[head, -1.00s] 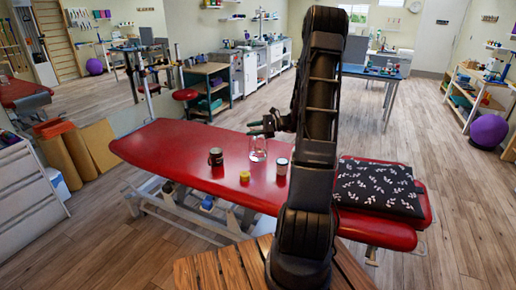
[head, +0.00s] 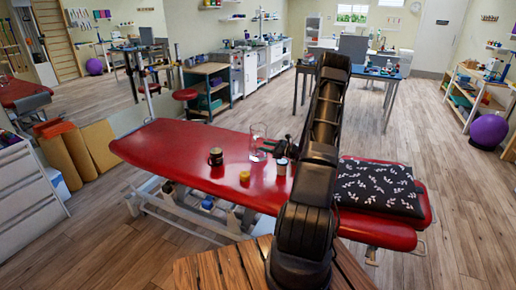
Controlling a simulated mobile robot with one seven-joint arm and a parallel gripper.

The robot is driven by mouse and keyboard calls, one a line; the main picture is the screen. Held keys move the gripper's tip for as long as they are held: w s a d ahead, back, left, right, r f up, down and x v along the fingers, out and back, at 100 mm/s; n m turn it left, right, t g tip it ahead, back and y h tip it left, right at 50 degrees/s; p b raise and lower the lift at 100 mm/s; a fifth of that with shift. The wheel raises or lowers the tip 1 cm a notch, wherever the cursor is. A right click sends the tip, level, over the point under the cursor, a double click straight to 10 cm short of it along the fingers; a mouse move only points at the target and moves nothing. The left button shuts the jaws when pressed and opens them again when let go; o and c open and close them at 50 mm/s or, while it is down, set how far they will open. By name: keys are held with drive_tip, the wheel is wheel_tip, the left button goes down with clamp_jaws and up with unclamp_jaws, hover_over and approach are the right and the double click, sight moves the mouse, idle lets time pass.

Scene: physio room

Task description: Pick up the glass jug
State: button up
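The clear glass jug (head: 257,131) stands upright on the red treatment table (head: 170,150), towards its far side. My gripper (head: 267,147) is at the right side of the jug, at about its middle height, with its dark fingers pointing left towards it. The fingertips overlap the jug's right edge in the picture. I cannot tell whether they touch it or lie around it, nor whether they are open or shut. My arm hides part of the table to the right.
The last is close below my gripper. A black leaf-patterned pillow (head: 378,187) lies at the right end. The table's left part is clear.

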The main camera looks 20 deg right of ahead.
sight(254, 147)
drive_tip(key=shift+w+a+f, duration=0.5)
drive_tip(key=shift+w+a, duration=0.35)
drive_tip(key=shift+a, duration=0.05)
drive_tip(key=shift+w+a+f, duration=0.5)
drive_tip(key=shift+w+a, duration=0.35)
drive_tip(key=shift+w, duration=0.05)
drive_tip(key=shift+w+a+f, duration=0.5)
drive_tip(key=shift+w+a, duration=0.35)
drive_tip(key=shift+a, duration=0.05)
clamp_jaws()
drive_tip(key=shift+r, duration=0.1)
